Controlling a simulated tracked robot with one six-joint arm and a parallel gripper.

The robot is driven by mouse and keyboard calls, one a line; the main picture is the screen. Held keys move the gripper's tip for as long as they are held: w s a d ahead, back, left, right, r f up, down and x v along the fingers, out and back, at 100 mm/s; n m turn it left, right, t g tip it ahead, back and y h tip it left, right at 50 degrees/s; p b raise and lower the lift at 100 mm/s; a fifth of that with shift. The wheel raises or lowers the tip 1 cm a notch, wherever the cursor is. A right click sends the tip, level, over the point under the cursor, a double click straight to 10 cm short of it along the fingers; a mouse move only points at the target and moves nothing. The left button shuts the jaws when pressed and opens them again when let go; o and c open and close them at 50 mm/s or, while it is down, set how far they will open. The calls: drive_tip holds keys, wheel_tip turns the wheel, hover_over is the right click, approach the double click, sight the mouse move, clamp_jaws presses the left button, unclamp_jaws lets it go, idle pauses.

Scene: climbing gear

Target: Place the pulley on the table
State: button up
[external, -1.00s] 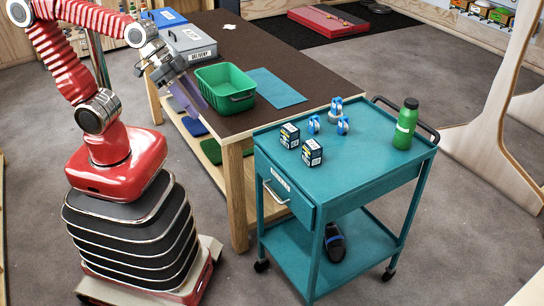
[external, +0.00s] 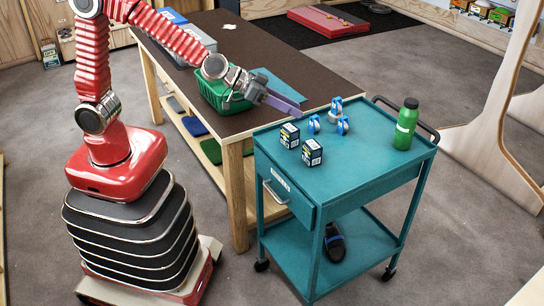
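Three blue-and-silver pulleys stand close together on the teal cart's top: one at the left (external: 314,124), one at the back (external: 336,105) and one at the front right (external: 343,125). The table (external: 270,50) has a dark brown top and wooden legs, and stands behind and left of the cart. My gripper (external: 298,106) has purple fingers and hangs over the table's near right corner, left of the pulleys and apart from them. Whether its fingers are open or shut cannot be told from this angle.
The teal cart (external: 365,165) also bears two dark small boxes (external: 290,135) (external: 312,152) and a green bottle (external: 405,124). On the table, a green basket (external: 212,92) and a blue mat (external: 280,84) are partly hidden by my arm. The table's far right is bare.

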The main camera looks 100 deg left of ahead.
drive_tip(key=w+a+f+n+y, duration=0.2)
drive_tip(key=w+a+f+y, duration=0.25)
drive_tip(key=a+f, duration=0.2)
drive_tip(key=n+g+y, duration=0.2)
drive_tip(key=y, duration=0.1)
approach(340, 121)
drive_tip(key=v, duration=0.4)
drive_tip(key=shift+r, duration=0.2)
drive_tip(key=shift+x, duration=4.3)
drive_tip(key=shift+f, duration=0.1)
drive_tip(key=shift+x, duration=2.55)
drive_tip(key=shift+d, duration=0.1)
drive_tip(key=shift+c, duration=0.5)
